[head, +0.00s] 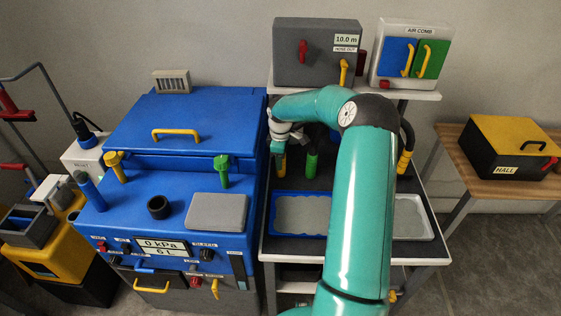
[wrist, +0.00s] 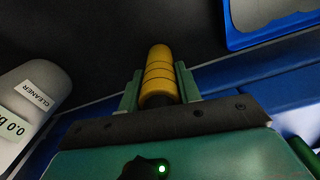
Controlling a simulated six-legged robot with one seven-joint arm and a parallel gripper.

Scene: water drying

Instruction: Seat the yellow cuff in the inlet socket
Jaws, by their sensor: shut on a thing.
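The yellow cuff (wrist: 159,72) is a ribbed cylinder between the two green fingers of my gripper (wrist: 158,88) in the wrist view, which is shut on it. Its far end points away from my wrist, over a dark surface. In the head view my gripper (head: 279,148) is at the left edge of the cart, with a yellow end (head: 281,166) below it. A black round collar (head: 158,207) stands open on top of the blue machine (head: 130,212), apart from the gripper; I cannot tell whether it is the inlet socket.
A green-capped post (head: 221,170) and a yellow-capped post (head: 116,166) rise from the blue machine, beside a grey pad (head: 217,211). Blue tray (head: 273,213) and white tray (head: 428,218) lie on the cart. Another yellow cuff (head: 404,162) hangs at the cart's right. A green cylinder (head: 311,163) stands near my gripper.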

